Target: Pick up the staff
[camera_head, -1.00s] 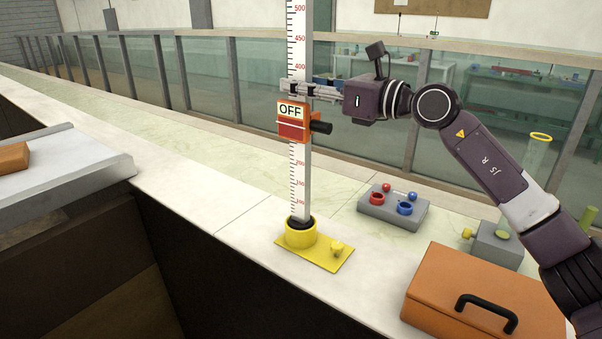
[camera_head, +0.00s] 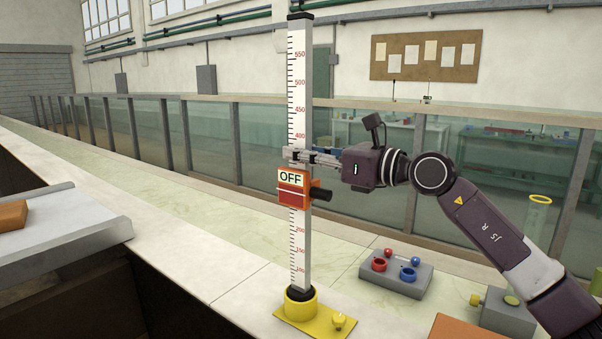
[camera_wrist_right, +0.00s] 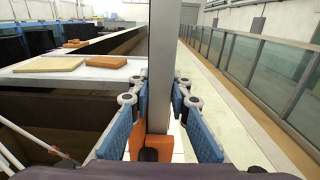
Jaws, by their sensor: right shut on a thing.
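The staff (camera_head: 298,100) is a tall white measuring pole with black and red graduations. It stands upright with its foot in the yellow socket (camera_head: 300,300) on the pale ledge. An orange slider with an "OFF" plate (camera_head: 291,183) and a black knob sits on it. My right gripper (camera_head: 301,156) comes in from the right and is shut on the staff just above the slider. In the right wrist view the staff (camera_wrist_right: 160,60) stands between the blue-padded fingers (camera_wrist_right: 160,104), with the orange slider (camera_wrist_right: 151,147) below. My left gripper is not in view.
A grey block with red and blue rings (camera_head: 395,276) and a grey box with a yellow knob (camera_head: 507,312) stand right of the staff. An orange case (camera_head: 455,331) shows at the bottom edge. The glass flume wall (camera_head: 345,130) runs behind. A grey tray (camera_head: 75,228) is at left.

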